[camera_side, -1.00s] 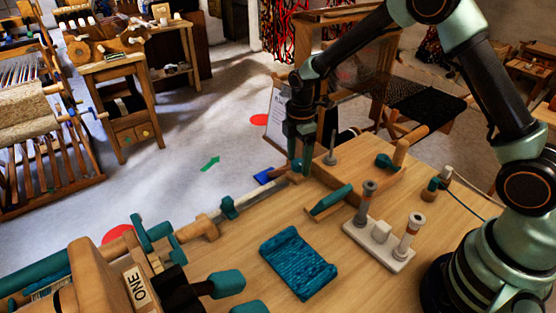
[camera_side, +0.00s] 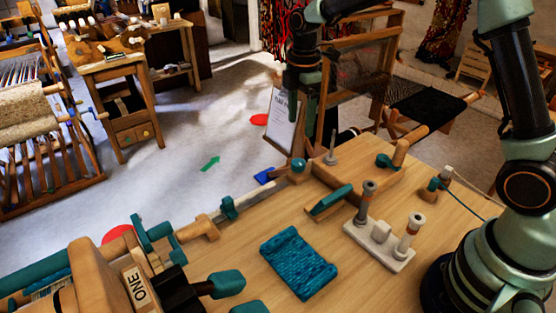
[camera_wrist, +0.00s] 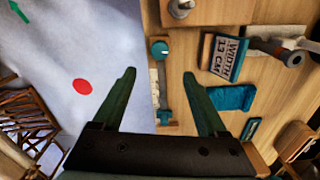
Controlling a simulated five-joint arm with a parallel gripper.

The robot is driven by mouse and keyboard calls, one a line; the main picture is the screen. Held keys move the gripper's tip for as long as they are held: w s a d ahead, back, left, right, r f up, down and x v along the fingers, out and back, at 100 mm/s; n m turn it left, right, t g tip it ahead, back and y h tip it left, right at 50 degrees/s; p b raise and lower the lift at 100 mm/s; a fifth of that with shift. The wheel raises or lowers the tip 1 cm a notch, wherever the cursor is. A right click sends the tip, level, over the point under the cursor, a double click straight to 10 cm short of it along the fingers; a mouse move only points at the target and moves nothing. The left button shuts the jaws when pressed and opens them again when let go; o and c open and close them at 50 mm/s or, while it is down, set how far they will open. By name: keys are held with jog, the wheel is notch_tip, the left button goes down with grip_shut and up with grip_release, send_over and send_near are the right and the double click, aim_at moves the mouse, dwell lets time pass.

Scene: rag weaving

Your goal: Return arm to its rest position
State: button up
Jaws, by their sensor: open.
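My gripper (camera_side: 311,108) hangs in the air above the far edge of the wooden table (camera_side: 452,240), clear of the tabletop. In the wrist view my gripper's two green fingers (camera_wrist: 158,82) are spread wide with nothing held between them. A wooden bar with a teal round knob (camera_wrist: 159,48) lies well below the fingers; the knob (camera_side: 298,165) also shows in the side view, at the table's far edge.
A folded teal cloth (camera_side: 298,263), a white stand with spools (camera_side: 380,247) and a teal-topped block (camera_side: 331,201) lie on the table. A wooden frame with dark netting (camera_side: 352,75) stands behind the gripper. A loom (camera_side: 90,270) is at front left.

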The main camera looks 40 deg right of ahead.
jog(key=shift+r, duration=0.2)
dwell(0.4)
jog(key=s+d+r+m+t, duration=0.1)
jog(key=s+r+m, duration=0.3)
jog(key=s+m, duration=0.4)
jog(key=s+d+r+m+t, duration=0.1)
jog(key=s+r+m+t, duration=0.3)
jog(key=s+m, duration=0.4)
jog(key=shift+s+r+t, duration=0.3)
jog(key=shift+s+r, duration=0.25)
jog(key=shift+s, duration=0.45)
